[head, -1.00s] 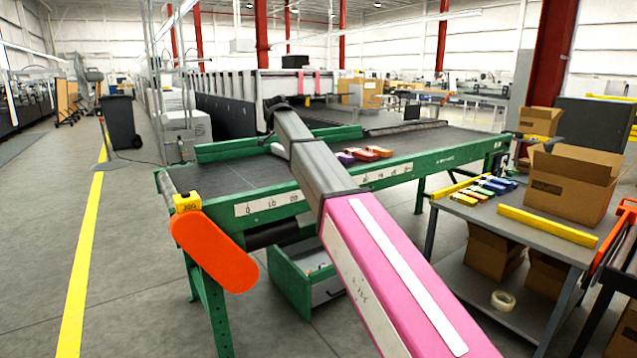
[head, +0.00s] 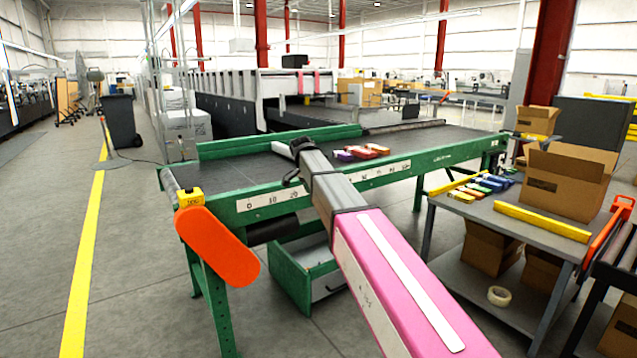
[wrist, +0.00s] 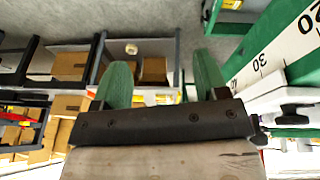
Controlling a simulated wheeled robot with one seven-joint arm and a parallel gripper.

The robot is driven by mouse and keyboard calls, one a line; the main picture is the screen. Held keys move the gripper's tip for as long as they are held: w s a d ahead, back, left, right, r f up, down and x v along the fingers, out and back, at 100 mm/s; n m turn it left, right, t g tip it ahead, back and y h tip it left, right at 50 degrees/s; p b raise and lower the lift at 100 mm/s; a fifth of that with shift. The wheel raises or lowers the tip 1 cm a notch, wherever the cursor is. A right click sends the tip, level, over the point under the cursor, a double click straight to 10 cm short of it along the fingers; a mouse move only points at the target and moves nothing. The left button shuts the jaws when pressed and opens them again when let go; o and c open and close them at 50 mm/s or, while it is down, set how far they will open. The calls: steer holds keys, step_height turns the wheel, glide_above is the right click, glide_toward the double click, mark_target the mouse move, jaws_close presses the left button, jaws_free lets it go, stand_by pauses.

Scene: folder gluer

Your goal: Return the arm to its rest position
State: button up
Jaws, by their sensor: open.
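My arm (head: 385,265), with a pink and grey link, reaches from the lower right of the head view toward the conveyor's near edge. Its dark far end stands in front of the belt, and my gripper cannot be made out clearly there. In the wrist view my gripper (wrist: 163,82) shows two green fingers spread apart with nothing between them. Beyond the fingers are the floor and shelved boxes. The conveyor's green side rail with its number scale (wrist: 275,62) is close on the right of the wrist view.
The green-framed conveyor (head: 228,206) crosses the middle, with several small coloured packs (head: 362,152) on its belt. An open green-fronted drawer (head: 302,276) is below. A grey table (head: 535,233) at right holds an open carton (head: 566,182).

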steer(key=s+d+f+n+y, duration=0.1)
steer(key=s+d+f+n, duration=0.2)
steer(key=s+d+f, duration=0.3)
steer(key=s+d+f+n+y, duration=0.1)
steer(key=s+d+f+n, duration=0.2)
steer(key=s+d+f, duration=0.4)
steer(key=s+d+f+n+g+y, duration=0.1)
steer(key=s+d+f+n, duration=0.2)
steer(key=s+d+f, duration=0.4)
steer(key=s+f, duration=0.8)
steer(key=f, duration=0.3)
steer(key=shift+s+f+n, duration=0.15)
steer(key=shift+s+n, duration=0.25)
steer(key=shift+a, duration=0.15)
